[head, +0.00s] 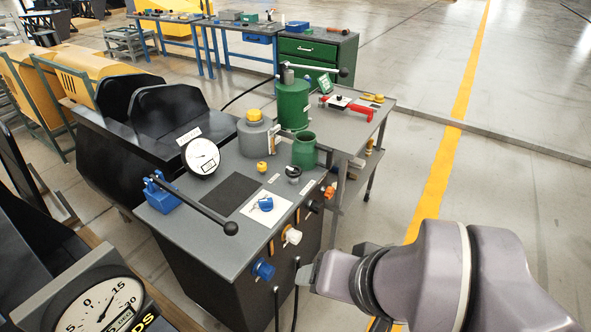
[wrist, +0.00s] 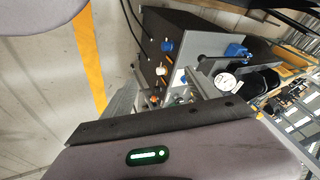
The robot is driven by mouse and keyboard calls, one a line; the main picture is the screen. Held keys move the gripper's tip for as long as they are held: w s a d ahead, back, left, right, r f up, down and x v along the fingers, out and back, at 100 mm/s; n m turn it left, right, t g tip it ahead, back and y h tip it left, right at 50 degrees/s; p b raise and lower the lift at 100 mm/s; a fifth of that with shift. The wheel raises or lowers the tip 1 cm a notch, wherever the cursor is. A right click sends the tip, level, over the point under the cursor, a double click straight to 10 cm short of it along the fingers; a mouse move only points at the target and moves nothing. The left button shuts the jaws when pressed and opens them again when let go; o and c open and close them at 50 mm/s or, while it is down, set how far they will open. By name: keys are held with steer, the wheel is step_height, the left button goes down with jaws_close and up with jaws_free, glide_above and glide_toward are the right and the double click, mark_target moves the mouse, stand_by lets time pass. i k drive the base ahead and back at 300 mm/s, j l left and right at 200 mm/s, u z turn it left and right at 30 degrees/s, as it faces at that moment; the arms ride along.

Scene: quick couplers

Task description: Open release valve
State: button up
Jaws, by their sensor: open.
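A workstation with a grey top (head: 180,227) stands in the middle of the head view. Its front panel carries a blue knob (head: 263,270), a white knob (head: 291,235), a black knob (head: 312,206) and an orange knob (head: 329,192). No readable label tells which is the release valve. The blue knob (wrist: 167,45) and white knob (wrist: 161,70) also show in the wrist view. My gripper (head: 318,270) is open, in front of the panel to the right of the blue knob, apart from the knobs. Its fingertips are hard to make out.
On the top are a blue pump with a long black-tipped lever (head: 205,212), a round gauge (head: 202,157) and a green cup (head: 304,150). Black hoses (head: 276,305) hang at the front. A side table (head: 375,115) stands behind. Open floor lies right.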

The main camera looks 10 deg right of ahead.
mark_target(293, 174)
steer(key=i+l+u, duration=0.45)
steer(key=u, duration=0.25)
steer(key=i+l+u, duration=0.15)
steer(key=l+u, duration=0.2)
steer(key=i+l+u, duration=0.1)
steer(key=l+u, duration=0.55)
steer(key=l, duration=0.15)
steer(key=l+u, duration=0.35)
steer(key=i+l, duration=0.05)
steer(key=l, duration=0.05)
